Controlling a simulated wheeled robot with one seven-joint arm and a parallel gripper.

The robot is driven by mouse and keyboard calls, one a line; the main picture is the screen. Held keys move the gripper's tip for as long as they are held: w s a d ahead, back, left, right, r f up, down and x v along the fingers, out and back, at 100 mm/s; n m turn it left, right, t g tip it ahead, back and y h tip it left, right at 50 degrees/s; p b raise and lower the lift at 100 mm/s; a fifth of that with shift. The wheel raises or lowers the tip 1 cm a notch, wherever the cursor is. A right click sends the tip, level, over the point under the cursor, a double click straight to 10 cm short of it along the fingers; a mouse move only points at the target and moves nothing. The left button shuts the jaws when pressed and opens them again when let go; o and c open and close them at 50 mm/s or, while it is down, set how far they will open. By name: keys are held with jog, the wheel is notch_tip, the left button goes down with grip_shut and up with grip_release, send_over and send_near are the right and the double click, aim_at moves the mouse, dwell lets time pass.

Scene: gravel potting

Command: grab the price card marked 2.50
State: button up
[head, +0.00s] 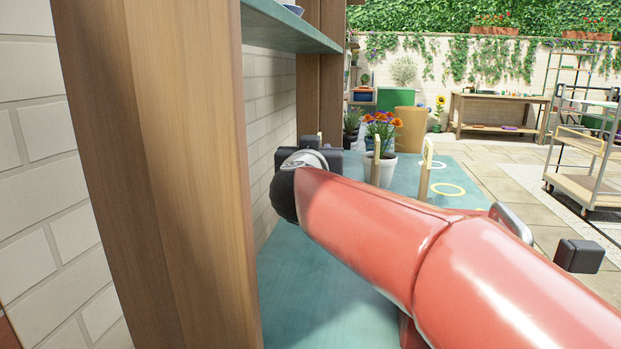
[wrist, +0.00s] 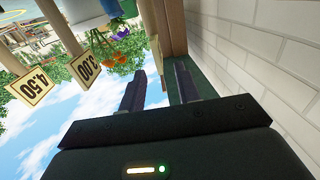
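No card marked 2.50 can be read in either view. In the wrist view, which is tilted, a cream card (wrist: 31,87) reads 4.50 and another card (wrist: 87,68) seems to read 3.00.
A wooden post (head: 160,170) stands close at the left, before a white brick wall (head: 40,180). The teal shelf (head: 310,300) runs beneath my arm, with yellow rings (head: 447,189) farther along. A white pot (head: 382,170) with orange flowers stands beyond my gripper. A cart (head: 583,188) is at the right.

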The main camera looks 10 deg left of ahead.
jog(key=w, duration=0.7)
jog(key=shift+w+a+f, duration=0.2)
jog(key=shift+w+a, duration=0.2)
jog(key=shift+c, duration=0.3)
grip_shut()
dwell(0.7)
